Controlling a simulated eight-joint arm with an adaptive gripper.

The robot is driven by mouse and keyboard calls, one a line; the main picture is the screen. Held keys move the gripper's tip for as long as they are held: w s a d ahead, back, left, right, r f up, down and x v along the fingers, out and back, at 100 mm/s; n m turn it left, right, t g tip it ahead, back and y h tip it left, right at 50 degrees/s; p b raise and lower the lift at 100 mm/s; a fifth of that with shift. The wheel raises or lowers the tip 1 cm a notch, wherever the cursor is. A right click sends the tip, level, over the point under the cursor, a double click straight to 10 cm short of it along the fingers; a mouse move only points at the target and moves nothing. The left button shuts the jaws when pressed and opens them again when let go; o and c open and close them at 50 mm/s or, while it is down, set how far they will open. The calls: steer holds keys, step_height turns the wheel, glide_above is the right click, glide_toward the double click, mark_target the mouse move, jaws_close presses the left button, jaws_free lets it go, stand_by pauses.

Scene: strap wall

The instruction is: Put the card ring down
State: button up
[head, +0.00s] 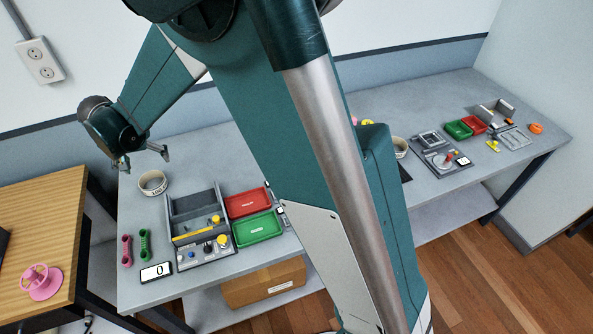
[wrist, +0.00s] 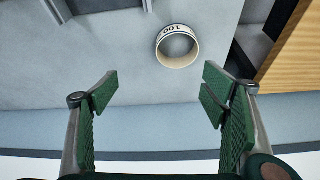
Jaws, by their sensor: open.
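The card ring (head: 152,183) is a cream band with dark printing. It stands on the grey table near its back left, behind the pink and green handles. In the wrist view the ring (wrist: 177,62) shows beyond the jaws, toward the right, apart from both fingers. My gripper (head: 143,158) is at the upper left in the head view, above and a little left of the ring. In the wrist view my gripper (wrist: 158,88) has its green-padded fingers wide apart with nothing between them.
A grey device with knobs (head: 196,215), a red tray (head: 248,202) and a green tray (head: 258,227) stand to the ring's right. A pink handle (head: 127,250), a green handle (head: 145,244) and a display (head: 156,272) lie in front. A wooden table (head: 50,215) is at left.

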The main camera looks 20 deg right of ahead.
steer(key=s+d+r, duration=0.5)
steer(key=d, duration=0.4)
steer(key=s+d+r, duration=0.4)
steer(key=d+r, duration=0.1)
steer(key=d, duration=0.3)
steer(key=s+d+r, duration=0.5)
steer(key=d, duration=0.4)
steer(key=s+d+t, duration=0.1)
steer(key=s+d, duration=0.7)
steer(key=s, duration=0.3)
steer(key=s+d+n+t, duration=0.1)
steer(key=s+d, duration=0.7)
steer(key=s, duration=0.2)
steer(key=shift+s+f+t, duration=0.3)
steer(key=shift+s+f, duration=0.1)
steer(key=shift+f, duration=0.05)
steer(key=shift+f, duration=0.1)
step_height(320, 180, down, 18)
steer(key=b, duration=1.8)
steer(key=shift+o, duration=0.5)
steer(key=shift+r, duration=0.2)
